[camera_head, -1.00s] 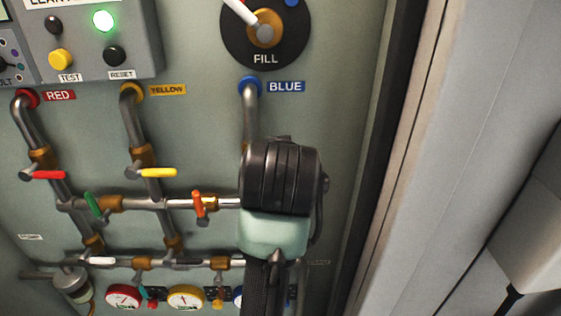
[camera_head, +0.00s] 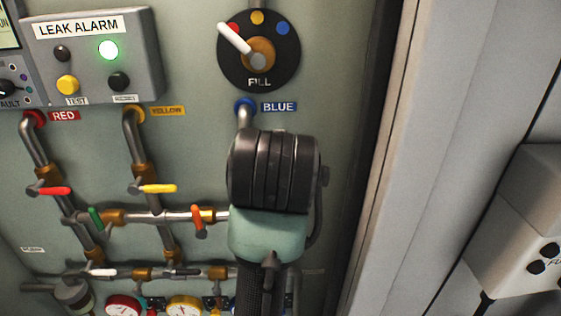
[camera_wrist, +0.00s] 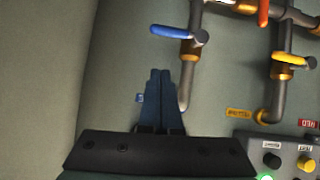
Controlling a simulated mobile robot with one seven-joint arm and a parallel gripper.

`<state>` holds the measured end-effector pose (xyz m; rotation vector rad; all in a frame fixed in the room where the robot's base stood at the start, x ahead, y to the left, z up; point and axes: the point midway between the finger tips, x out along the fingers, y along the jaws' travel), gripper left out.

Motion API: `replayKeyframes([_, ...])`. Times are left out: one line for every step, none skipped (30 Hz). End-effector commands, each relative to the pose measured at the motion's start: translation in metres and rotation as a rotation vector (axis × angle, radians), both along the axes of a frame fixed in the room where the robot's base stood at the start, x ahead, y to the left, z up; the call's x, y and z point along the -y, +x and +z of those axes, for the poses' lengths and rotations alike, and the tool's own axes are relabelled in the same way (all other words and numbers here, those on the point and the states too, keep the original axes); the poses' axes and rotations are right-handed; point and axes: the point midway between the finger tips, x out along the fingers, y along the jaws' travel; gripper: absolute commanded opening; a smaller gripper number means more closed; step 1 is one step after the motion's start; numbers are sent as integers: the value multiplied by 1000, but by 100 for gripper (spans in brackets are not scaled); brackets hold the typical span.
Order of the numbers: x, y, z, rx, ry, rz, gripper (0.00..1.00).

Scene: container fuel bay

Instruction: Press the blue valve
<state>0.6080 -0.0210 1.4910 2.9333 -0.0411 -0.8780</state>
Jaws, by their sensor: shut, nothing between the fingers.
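The blue valve (camera_wrist: 172,33) shows in the wrist view as a blue lever on a grey pipe, upper middle. In the head view it is hidden behind my arm. My gripper (camera_wrist: 160,73) is shut and empty, its two dark fingers together. In the picture its tips lie a little below the blue lever, with a visible gap between them. The BLUE label (camera_head: 279,107) and blue collar (camera_head: 246,106) top that pipe in the head view. My gripper's fingers do not show in the head view.
The red valve (camera_head: 49,190), yellow valve (camera_head: 153,188), green lever (camera_head: 96,219) and orange lever (camera_head: 199,221) lie left of my arm. The FILL dial (camera_head: 259,52) and leak alarm box (camera_head: 92,58) are above. A wall edge (camera_head: 378,160) stands to the right.

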Motion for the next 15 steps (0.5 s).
replayKeyframes([0,-9,2,7,-1,0,0])
replayKeyframes([0,-15,5,6,-1,0,0])
replayKeyframes([0,-22,10,6,0,1,0])
replayKeyframes([0,-27,14,6,-1,1,0])
replayKeyframes([0,-31,17,6,-1,1,0])
replayKeyframes([0,-37,20,5,-1,1,0])
replayKeyframes([0,-41,23,5,-1,1,0])
replayKeyframes([0,-45,26,3,-1,1,0])
replayKeyframes([0,-49,29,3,-1,1,0])
replayKeyframes([0,-51,32,2,-1,1,0])
replayKeyframes([0,-54,33,2,-1,1,0])
replayKeyframes([0,-56,34,0,-1,1,0])
replayKeyframes([0,-57,35,-1,-1,0,0])
replayKeyframes([0,-59,36,-1,-1,0,0])
replayKeyframes([0,-60,36,-1,-1,0,0])
